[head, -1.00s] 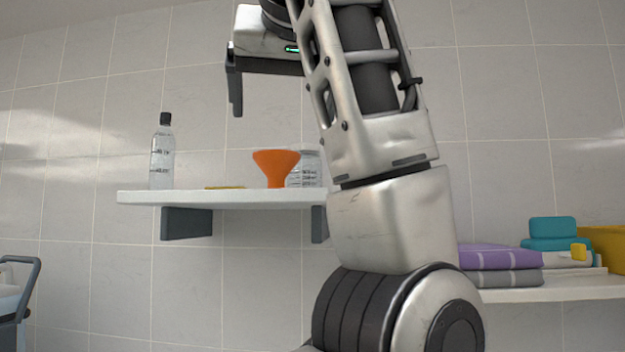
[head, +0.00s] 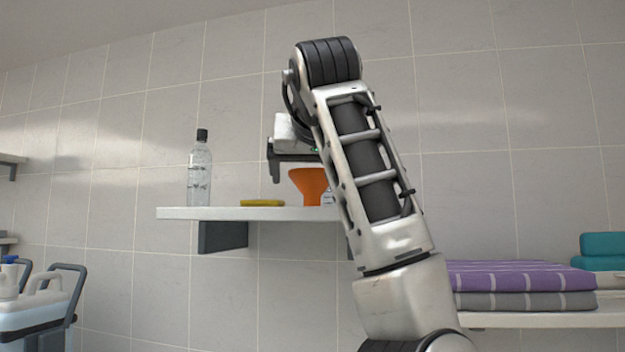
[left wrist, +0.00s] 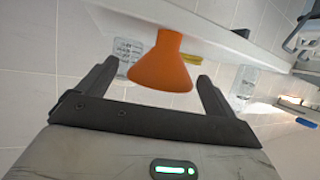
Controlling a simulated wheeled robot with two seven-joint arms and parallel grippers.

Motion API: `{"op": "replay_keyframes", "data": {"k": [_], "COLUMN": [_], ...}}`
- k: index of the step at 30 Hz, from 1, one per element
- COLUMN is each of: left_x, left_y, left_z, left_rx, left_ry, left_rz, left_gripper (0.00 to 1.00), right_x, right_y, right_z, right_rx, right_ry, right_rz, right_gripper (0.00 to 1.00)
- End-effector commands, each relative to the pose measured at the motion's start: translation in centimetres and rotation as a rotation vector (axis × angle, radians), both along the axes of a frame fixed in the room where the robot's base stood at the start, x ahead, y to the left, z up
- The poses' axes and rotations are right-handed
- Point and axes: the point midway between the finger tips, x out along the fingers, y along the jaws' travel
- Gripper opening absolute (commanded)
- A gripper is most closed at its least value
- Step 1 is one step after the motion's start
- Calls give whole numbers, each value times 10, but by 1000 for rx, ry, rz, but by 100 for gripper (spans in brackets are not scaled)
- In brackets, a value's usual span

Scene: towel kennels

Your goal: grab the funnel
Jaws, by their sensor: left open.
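The orange funnel (head: 309,185) stands on the white wall shelf (head: 240,213) in the head view, wide end up. My left gripper (head: 275,172) is just above and to the left of the funnel in that view, partly hidden by my own arm. In the left wrist view the funnel (left wrist: 162,66) shows between the two open fingers of my left gripper (left wrist: 155,85), its wide end toward the palm. I cannot tell how deep between the fingers it is. My right gripper is not in view.
A clear measuring container (left wrist: 127,52) stands close beside the funnel. A yellow item (head: 262,203) and a clear bottle (head: 199,172) are farther left on the shelf. Folded towels (head: 520,277) lie on a lower shelf at right; a cart (head: 40,305) is at lower left.

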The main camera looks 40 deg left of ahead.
Motion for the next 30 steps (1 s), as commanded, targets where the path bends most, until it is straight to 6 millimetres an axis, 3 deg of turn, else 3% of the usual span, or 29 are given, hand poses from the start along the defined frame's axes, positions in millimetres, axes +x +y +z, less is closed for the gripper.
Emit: {"op": "replay_keyframes", "data": {"k": [6, 14, 19, 30], "left_x": [17, 19, 19, 18], "left_y": [19, 21, 21, 20], "left_z": [-9, -10, -10, -8], "left_rx": [-1, 0, 0, 1], "left_ry": [2, 0, 0, -1], "left_rz": [0, 0, 0, 0], "left_gripper": [92, 92, 48, 45], "right_x": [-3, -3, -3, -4], "right_y": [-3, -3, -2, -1], "right_z": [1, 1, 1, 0], "right_rx": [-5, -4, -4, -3], "right_ry": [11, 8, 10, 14], "right_rz": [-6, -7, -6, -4], "right_gripper": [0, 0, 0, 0]}}
